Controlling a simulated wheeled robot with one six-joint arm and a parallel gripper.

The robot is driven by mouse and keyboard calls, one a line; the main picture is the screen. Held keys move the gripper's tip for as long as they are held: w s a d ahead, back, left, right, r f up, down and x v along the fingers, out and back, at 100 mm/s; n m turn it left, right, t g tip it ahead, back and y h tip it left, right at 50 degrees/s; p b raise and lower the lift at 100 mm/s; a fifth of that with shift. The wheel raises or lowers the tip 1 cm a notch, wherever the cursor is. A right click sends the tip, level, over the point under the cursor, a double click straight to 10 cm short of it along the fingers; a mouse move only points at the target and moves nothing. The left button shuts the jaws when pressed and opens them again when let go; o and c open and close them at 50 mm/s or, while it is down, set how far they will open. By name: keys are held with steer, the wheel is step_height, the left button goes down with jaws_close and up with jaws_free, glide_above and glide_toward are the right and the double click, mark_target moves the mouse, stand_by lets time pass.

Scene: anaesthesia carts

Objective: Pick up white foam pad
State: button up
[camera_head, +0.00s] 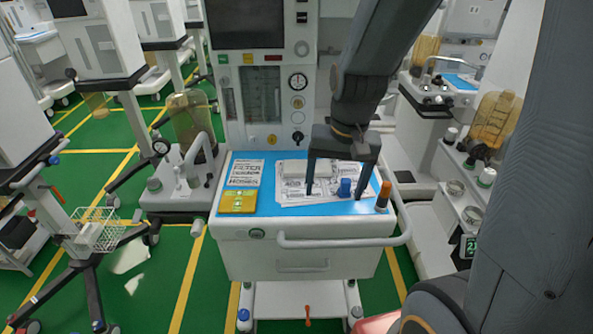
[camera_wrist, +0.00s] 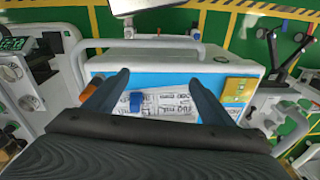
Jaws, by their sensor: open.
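The white foam pad (camera_head: 302,169) looks like a low white block lying on printed papers (camera_head: 290,196) on the cart's blue top (camera_head: 218,208). My gripper (camera_head: 335,194) is open and empty, fingers pointing down over the right part of the papers. In the head view the pad is just left of and behind the left finger, which partly overlaps that area. In the wrist view my gripper (camera_wrist: 156,72) spreads over the papers (camera_wrist: 172,103). I cannot make out the pad there; the gripper body hides the near part of the top.
A small blue object (camera_head: 345,187) stands on the papers, appearing between my fingers. A yellow packet (camera_head: 238,201) and a printed sheet (camera_head: 245,172) lie left. A grey handle rail (camera_head: 335,243) runs along the front.

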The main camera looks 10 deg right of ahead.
steer(key=w+d+f+m+y, duration=0.1)
steer(key=w+d+m+y, duration=0.1)
steer(key=w+m, duration=0.75)
steer(key=m+y, duration=0.2)
steer(key=m, duration=0.5)
glide_toward(292, 168)
steer(key=d, duration=0.5)
steer(key=shift+s+f+b, duration=0.2)
steer(key=shift+b, duration=0.1)
steer(key=shift+w+a+f, duration=0.1)
steer(key=shift+w+f, duration=0.1)
steer(key=shift+w+p+x, duration=0.2)
steer(key=shift+p+x, duration=1.25)
steer(key=shift+x, duration=2.25)
steer(key=shift+a, duration=0.1)
steer(key=shift+c, duration=0.6)
steer(key=c, duration=1)
